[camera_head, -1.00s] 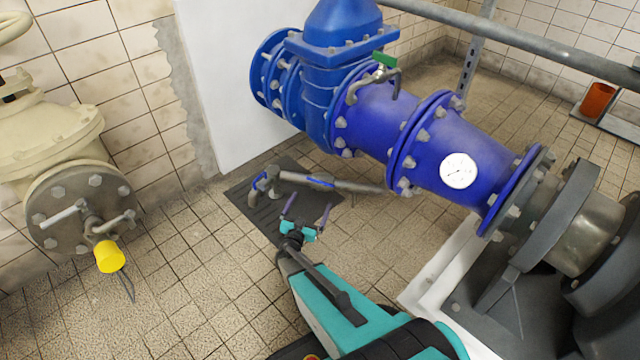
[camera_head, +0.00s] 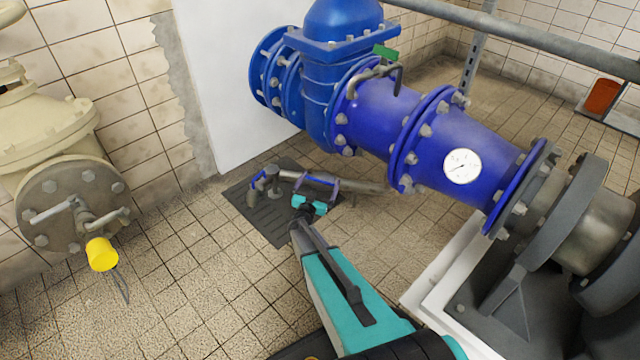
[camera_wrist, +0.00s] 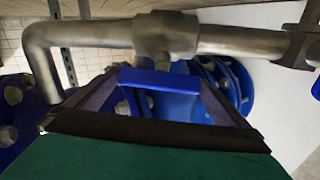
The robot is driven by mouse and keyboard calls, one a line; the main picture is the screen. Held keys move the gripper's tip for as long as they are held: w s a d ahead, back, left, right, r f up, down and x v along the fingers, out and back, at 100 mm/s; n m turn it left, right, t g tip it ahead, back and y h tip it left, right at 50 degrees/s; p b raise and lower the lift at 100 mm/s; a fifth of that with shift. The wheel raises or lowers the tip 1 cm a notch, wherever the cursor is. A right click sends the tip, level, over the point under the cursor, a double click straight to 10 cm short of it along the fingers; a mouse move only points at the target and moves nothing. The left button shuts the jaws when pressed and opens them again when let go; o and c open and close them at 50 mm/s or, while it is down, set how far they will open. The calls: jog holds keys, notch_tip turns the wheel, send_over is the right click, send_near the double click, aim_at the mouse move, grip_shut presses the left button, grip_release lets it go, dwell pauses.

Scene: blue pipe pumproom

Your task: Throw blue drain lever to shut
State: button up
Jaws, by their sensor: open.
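A grey metal drain pipe (camera_head: 350,187) runs low beneath the big blue pipe in the head view. Its blue lever (camera_head: 318,181) lies roughly along the pipe. My gripper (camera_head: 316,183) is open at this lever, with one finger towards each end of it. In the wrist view, the blue lever (camera_wrist: 160,79) stretches across the gap between my fingertips (camera_wrist: 160,84), below the valve body (camera_wrist: 168,35) on the grey pipe. Whether the fingers touch the lever I cannot tell.
A second blue handle (camera_head: 258,180) sits at the pipe's left end, above a dark floor grate (camera_head: 275,222). The large blue pipe (camera_head: 375,108) with a white gauge (camera_head: 462,166) overhangs from the right. A yellow-capped valve (camera_head: 102,254) stands left. Tiled floor between is free.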

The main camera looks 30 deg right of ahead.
jog(key=shift+w+d, duration=0.1)
jog(key=shift+d, duration=0.05)
jog(key=c, duration=0.7)
jog(key=shift+c, duration=0.2)
